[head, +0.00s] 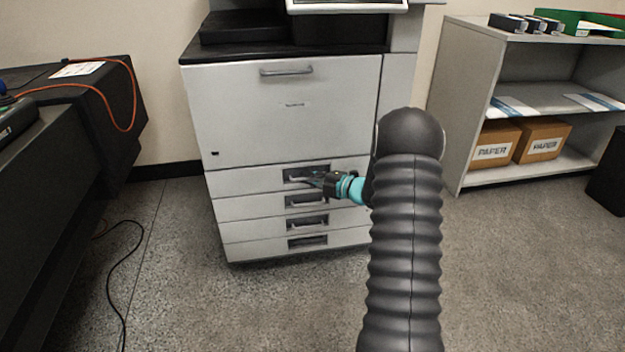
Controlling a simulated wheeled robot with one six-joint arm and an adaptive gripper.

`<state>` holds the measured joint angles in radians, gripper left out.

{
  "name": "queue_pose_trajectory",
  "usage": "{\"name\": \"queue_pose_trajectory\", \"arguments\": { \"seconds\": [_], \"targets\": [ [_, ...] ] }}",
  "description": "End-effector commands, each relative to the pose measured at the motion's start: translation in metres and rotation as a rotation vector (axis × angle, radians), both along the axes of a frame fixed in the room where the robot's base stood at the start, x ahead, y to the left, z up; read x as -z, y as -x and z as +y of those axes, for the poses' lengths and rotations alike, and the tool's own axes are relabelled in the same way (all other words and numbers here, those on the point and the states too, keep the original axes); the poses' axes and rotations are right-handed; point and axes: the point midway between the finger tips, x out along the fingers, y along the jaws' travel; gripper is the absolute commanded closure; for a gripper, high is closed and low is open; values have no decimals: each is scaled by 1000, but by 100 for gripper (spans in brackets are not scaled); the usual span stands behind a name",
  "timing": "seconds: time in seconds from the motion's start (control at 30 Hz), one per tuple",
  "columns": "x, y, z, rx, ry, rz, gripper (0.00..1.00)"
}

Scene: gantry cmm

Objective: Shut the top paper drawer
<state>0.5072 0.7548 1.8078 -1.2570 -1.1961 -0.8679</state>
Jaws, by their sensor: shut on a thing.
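The top paper drawer (245,179) is the uppermost of several shallow drawers in the lower part of a white copier (228,108). It seems to stand slightly forward of the drawers below, but I cannot tell how far. My gripper (308,180) reaches in from the right at this drawer's recessed handle and is shut on it. The gripper covers part of the handle, and my dark ribbed arm hides the copier's lower right side.
A grey shelf unit (468,105) with paper boxes (541,141) stands at the right. A dark bench (75,150) is at the left, with a black cable (130,270) on the floor beside it. The floor before the copier is clear.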

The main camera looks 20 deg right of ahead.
Motion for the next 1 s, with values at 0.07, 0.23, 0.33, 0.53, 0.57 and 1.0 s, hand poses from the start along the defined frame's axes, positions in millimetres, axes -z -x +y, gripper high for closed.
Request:
{"name": "queue_pose_trajectory", "arguments": {
  "seconds": [0.07, 0.23, 0.33, 0.53, 0.57, 1.0],
  "targets": [
    [-2, -3, -3, 10, 2, -5, 79],
    [-2, -2, -2, 7, 2, -4, 79],
    [-2, -2, -2, 7, 1, -3, 79],
    [-4, 9, -10, 8, 2, -3, 79],
    [-5, 12, -13, 10, 2, -4, 79],
    [-16, 79, -58, 10, 2, -5, 79]
  ]
}}
